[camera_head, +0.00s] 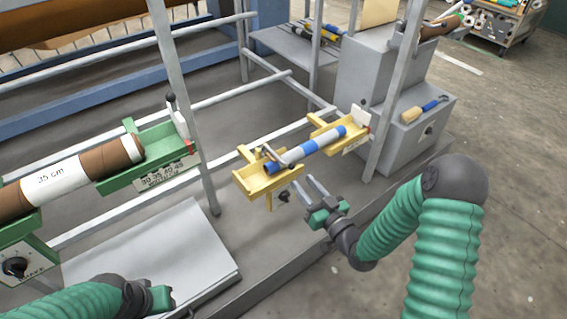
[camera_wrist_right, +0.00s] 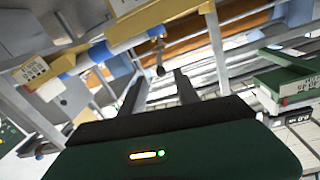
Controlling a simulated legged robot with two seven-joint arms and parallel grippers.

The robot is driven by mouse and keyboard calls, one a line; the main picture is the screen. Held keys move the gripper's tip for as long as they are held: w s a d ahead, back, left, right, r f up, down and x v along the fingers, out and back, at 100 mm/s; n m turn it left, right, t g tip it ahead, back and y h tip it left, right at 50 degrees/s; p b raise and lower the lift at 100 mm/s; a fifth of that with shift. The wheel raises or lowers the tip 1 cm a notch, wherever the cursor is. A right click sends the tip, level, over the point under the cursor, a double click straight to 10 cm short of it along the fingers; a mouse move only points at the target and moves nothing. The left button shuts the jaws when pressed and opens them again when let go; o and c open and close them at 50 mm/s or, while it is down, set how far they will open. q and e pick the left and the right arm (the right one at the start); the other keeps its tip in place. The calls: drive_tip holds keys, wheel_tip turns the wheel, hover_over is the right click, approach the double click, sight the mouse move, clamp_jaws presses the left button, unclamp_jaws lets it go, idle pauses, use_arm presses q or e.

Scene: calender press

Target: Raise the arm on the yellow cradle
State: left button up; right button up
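The yellow cradle (camera_head: 262,184) is mounted on the machine's rail, right of centre in the head view. A blue and white roll (camera_head: 312,146) lies in it. The cradle's metal arm (camera_head: 271,156) lies low across the roll's left end. My right gripper (camera_head: 305,182) is open and empty, just in front of and right of the cradle's left part, apart from the arm. The right wrist view shows the roll (camera_wrist_right: 118,45) and cradle (camera_wrist_right: 165,14) beyond the open fingers (camera_wrist_right: 158,88). My left gripper (camera_head: 160,298) is at the lower left; its fingers are unclear.
A green cradle (camera_head: 150,180) with a brown and white roll (camera_head: 60,180) is at the left; its arm (camera_head: 177,115) stands upright. Grey posts (camera_head: 180,90) rise beside both cradles.

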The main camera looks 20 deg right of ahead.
sight(283, 161)
drive_tip(key=b+x, duration=0.3)
drive_tip(key=x, duration=0.8)
drive_tip(key=shift+w+f, duration=0.15)
drive_tip(key=shift+w, duration=0.05)
drive_tip(key=shift+w+a, duration=0.15)
drive_tip(key=shift+w, duration=0.15)
clamp_jaws()
idle(0.5)
